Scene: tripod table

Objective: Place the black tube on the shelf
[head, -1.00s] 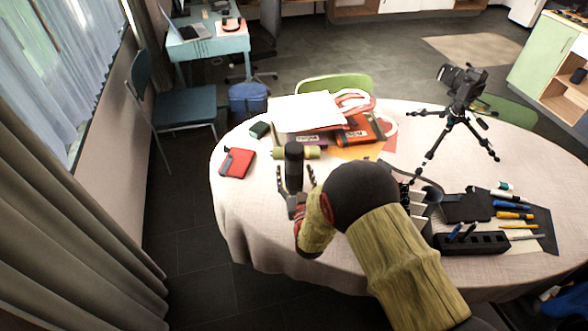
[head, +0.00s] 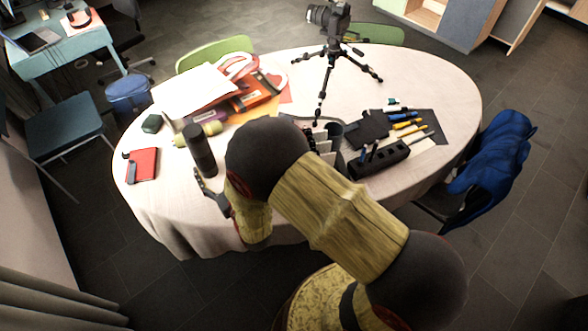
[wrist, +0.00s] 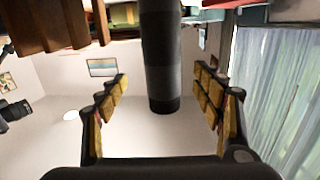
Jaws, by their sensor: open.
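The black tube (head: 200,150) stands upright, leaning slightly in the picture, at the near left of the oval table (head: 420,85). My gripper (head: 213,190) is low on the near side of the tube, with part of it hidden behind my arm. In the wrist view the tube (wrist: 161,55) lies between the two open fingers of my gripper (wrist: 160,80), with a gap on each side. A cabinet with an open wooden shelf (head: 427,14) stands at the far right; I cannot tell if it is the task's shelf.
A red notebook (head: 142,165) lies left of the tube, and a yellow-green roll (head: 212,128) just behind it. Papers and an orange box (head: 252,92) are farther back. A camera tripod (head: 333,55) and a black pen holder (head: 378,160) stand to the right. A blue jacket (head: 495,155) hangs at the table's right.

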